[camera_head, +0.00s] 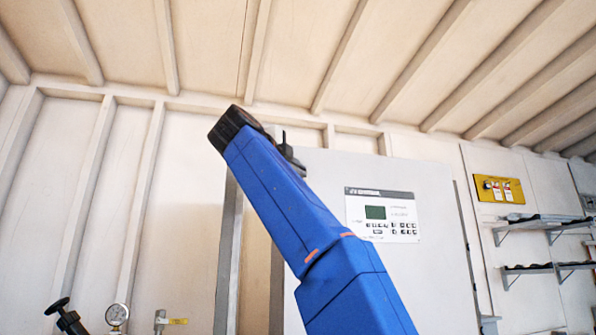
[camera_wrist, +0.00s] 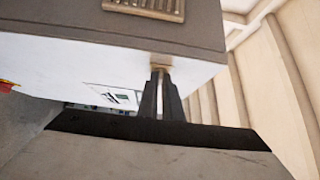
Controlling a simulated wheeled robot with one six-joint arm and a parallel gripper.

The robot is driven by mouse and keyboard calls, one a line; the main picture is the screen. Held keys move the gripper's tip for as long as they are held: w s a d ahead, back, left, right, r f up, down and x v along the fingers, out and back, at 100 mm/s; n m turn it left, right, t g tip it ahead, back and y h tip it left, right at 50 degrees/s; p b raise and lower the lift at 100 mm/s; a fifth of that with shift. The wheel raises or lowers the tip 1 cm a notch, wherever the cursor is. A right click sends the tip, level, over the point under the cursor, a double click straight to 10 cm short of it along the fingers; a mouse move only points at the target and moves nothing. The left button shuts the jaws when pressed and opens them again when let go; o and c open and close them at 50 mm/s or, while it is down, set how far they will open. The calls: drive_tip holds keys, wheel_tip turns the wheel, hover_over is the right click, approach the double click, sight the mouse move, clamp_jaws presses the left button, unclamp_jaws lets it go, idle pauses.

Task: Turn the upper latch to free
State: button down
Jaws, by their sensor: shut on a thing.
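The white reactor cabinet (camera_head: 328,172) stands behind my blue arm in the head view. In the wrist view its white front (camera_wrist: 62,62) runs across the picture below a grey-brown face. My gripper (camera_wrist: 160,78) has its two dark fingers close together at the edge of the white front. It is shut on the upper latch (camera_wrist: 161,67), a small tan piece at the fingertips. Most of the latch is hidden by the fingers, so its exact angle cannot be told. In the head view my gripper (camera_head: 287,150) shows only in part beside the cabinet's upper left edge.
A control panel (camera_head: 382,214) with a green screen is on the cabinet front. A yellow switch board (camera_head: 499,189) and wall shelves (camera_head: 545,222) are at the right. A pressure gauge (camera_head: 117,314) and a yellow-handled valve (camera_head: 174,321) are at the lower left.

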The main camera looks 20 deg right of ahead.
idle(0.8)
drive_tip(key=c, duration=1.9)
unclamp_jaws()
drive_tip(key=shift+d, duration=0.1)
drive_tip(key=shift+c, duration=0.2)
drive_tip(key=v, duration=1.7)
drive_tip(key=shift+r, duration=0.2)
drive_tip(key=shift+s, duration=0.1)
